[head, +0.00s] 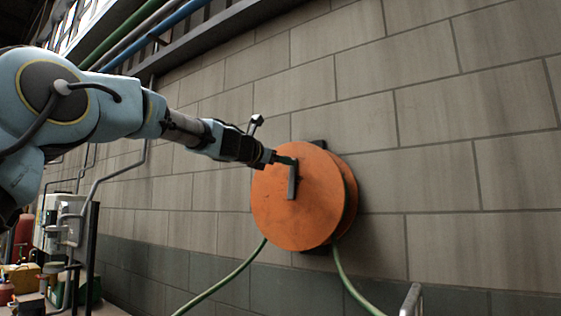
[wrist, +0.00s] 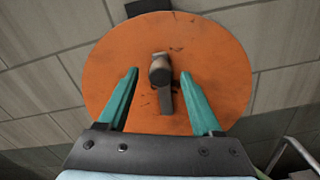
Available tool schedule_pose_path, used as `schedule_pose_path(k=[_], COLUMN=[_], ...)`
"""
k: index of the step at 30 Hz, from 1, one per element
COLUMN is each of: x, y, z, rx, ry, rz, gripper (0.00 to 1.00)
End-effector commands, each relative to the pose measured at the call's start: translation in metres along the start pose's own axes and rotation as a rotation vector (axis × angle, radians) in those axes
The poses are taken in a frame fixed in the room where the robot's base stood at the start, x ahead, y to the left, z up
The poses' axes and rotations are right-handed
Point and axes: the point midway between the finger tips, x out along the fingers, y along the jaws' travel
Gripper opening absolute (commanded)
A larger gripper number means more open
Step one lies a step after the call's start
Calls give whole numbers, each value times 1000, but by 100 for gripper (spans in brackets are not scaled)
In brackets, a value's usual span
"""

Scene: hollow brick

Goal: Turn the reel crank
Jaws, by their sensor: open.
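An orange round hose reel (head: 295,215) is mounted on the block wall, with its face toward my arm. Its grey crank (head: 292,182) stands out near the middle of the disc. In the wrist view the orange disc (wrist: 110,62) fills the upper middle, and the crank (wrist: 161,78) shows as a dark rounded knob with a short arm below it. My gripper (head: 284,160) reaches in from the left at the crank's upper end. In the wrist view its two teal fingers (wrist: 160,73) are apart, one on each side of the crank. I cannot tell whether either finger touches it.
A green hose (head: 225,282) hangs from the reel in two lengths. Pipes and a grey box (head: 62,225) are on the wall at the left, above cluttered containers (head: 22,275). A metal rail end (head: 411,300) shows at lower right. The wall right of the reel is bare.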

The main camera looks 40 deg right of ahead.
Motion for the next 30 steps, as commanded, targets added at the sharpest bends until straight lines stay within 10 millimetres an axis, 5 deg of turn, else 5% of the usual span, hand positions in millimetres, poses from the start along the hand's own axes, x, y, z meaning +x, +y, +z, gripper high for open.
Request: schedule_pose_path(k=[8,21,30], x=[-16,-94,-109], y=[0,0,0], z=[-2,-3,0], rx=[3,4,-1], ry=[-2,0,0], rz=[2,3,0], gripper=[66,66,66])
